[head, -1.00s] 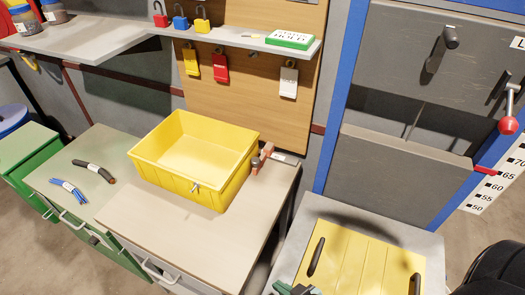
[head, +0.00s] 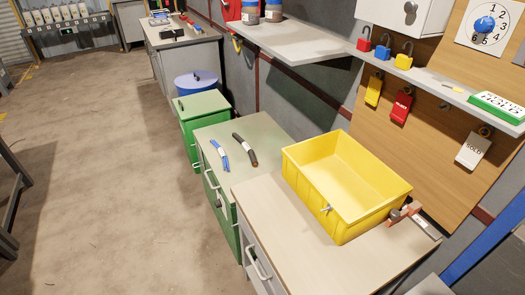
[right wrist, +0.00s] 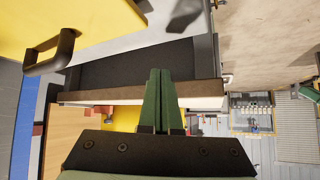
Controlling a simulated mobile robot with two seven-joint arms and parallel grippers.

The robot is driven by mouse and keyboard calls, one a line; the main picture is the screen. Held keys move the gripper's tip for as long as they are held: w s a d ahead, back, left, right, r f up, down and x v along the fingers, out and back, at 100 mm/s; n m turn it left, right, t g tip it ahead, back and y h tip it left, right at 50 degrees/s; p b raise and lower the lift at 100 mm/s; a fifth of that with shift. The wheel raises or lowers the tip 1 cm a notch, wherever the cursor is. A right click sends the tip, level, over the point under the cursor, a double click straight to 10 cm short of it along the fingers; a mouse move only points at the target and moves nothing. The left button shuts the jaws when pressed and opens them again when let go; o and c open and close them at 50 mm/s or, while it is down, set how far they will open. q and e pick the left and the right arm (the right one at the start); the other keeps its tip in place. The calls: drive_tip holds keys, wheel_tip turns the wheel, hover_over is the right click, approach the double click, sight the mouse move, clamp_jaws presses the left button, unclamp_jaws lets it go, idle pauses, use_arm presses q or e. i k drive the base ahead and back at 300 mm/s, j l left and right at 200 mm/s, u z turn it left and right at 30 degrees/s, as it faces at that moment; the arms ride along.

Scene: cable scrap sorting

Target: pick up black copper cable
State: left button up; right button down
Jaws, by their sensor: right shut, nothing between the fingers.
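The black copper cable (head: 245,149) is a short dark piece with a pale band around it and a reddish-brown end. It lies on top of the green cabinet (head: 262,127), to the right of a blue cable piece (head: 219,155). The two pieces lie apart, side by side. My right gripper (right wrist: 162,72) shows in the right wrist view with its green fingers closed together and empty. The cable is not clear in that view. Neither of my grippers shows in the head view.
A yellow bin (head: 345,186) stands on the beige-topped bench (head: 290,240), right of the cables. A red-headed tool (head: 402,212) lies beside it. A shelf (head: 298,42) juts out behind the cabinet. Open floor (head: 90,170) lies on the left.

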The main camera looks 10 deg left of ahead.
sight(252, 156)
drive_tip(key=k, duration=0.3)
drive_tip(key=k+u, duration=0.2)
drive_tip(key=u, duration=0.2)
drive_tip(key=k+j+u, duration=0.1)
drive_tip(key=u, duration=0.3)
drive_tip(key=i+u, duration=0.25)
drive_tip(key=u, duration=0.2)
drive_tip(key=i+u, duration=0.3)
drive_tip(key=u, duration=0.15)
drive_tip(key=i+l, duration=0.15)
drive_tip(key=i, duration=0.25)
drive_tip(key=i+l, duration=0.15)
drive_tip(key=i, duration=0.25)
drive_tip(key=i+l, duration=0.15)
drive_tip(key=i, duration=1.55)
drive_tip(key=i+z, duration=0.15)
drive_tip(key=i, duration=1.25)
drive_tip(key=i+z, duration=0.15)
drive_tip(key=z, duration=1.2)
